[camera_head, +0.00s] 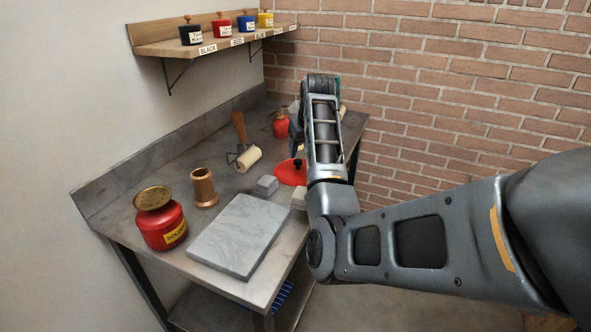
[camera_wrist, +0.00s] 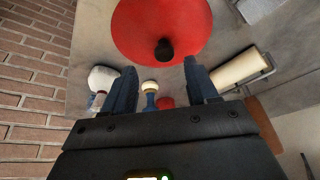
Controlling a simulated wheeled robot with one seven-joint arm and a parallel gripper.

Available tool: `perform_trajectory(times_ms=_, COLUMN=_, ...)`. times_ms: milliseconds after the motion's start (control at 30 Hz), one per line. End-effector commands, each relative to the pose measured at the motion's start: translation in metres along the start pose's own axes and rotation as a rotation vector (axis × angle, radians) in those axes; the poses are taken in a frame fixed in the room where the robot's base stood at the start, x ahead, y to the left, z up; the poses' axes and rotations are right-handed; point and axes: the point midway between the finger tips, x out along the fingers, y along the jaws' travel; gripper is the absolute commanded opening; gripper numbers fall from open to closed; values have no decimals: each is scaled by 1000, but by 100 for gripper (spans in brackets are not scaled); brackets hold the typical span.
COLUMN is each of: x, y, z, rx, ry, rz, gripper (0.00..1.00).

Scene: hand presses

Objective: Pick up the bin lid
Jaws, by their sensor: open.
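The bin lid is a flat red disc (camera_head: 287,174) with a small black knob, lying on the grey bench and partly hidden behind my arm in the head view. In the wrist view the red lid (camera_wrist: 150,22) fills the top middle, with its black knob (camera_wrist: 164,50) towards its lower edge. My gripper (camera_wrist: 161,73) is open, with one dark finger on each side. The knob lies just beyond the fingertips, roughly between them in the picture. Nothing is between the fingers. I cannot tell how high the gripper is above the lid.
A red bottle (camera_head: 281,126) is farther back. A wall shelf (camera_head: 215,44) holds ink pots.

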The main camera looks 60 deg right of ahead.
Motion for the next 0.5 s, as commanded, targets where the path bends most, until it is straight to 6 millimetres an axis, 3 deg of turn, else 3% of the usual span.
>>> perform_trajectory(times_ms=300, x=41, y=-6, z=-4, rx=0, ry=-1, rz=-1, gripper=58)
perform_trajectory(times_ms=500, x=52, y=-6, z=-4, rx=0, ry=2, rz=0, gripper=58)
